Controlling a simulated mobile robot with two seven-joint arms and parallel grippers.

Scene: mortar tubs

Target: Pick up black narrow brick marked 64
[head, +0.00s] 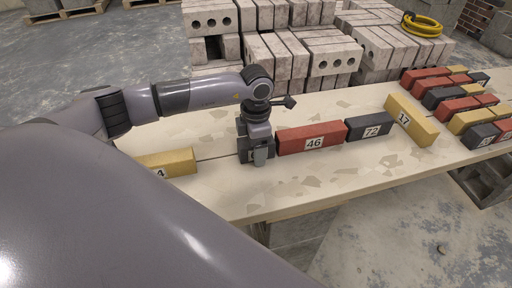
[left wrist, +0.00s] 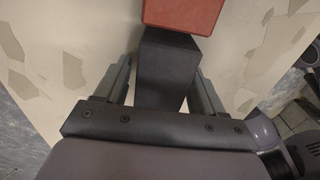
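A black narrow brick (left wrist: 166,70) lies on the table between the two fingers of my left gripper (head: 258,156). In the left wrist view a strip of table shows on each side of the brick, so the fingers are open around it. The brick's far end is right by the red brick marked 46 (head: 296,139). In the head view the gripper covers most of the black brick, and I cannot read its number. My right gripper is not in view.
On the pale table (head: 330,185), a black brick marked 72 (head: 368,127) and a yellow brick marked 17 (head: 411,120) lie to the right. A partly hidden yellow brick (head: 178,161) lies left. Several more bricks sit at far right; grey blocks (head: 284,55) stand behind.

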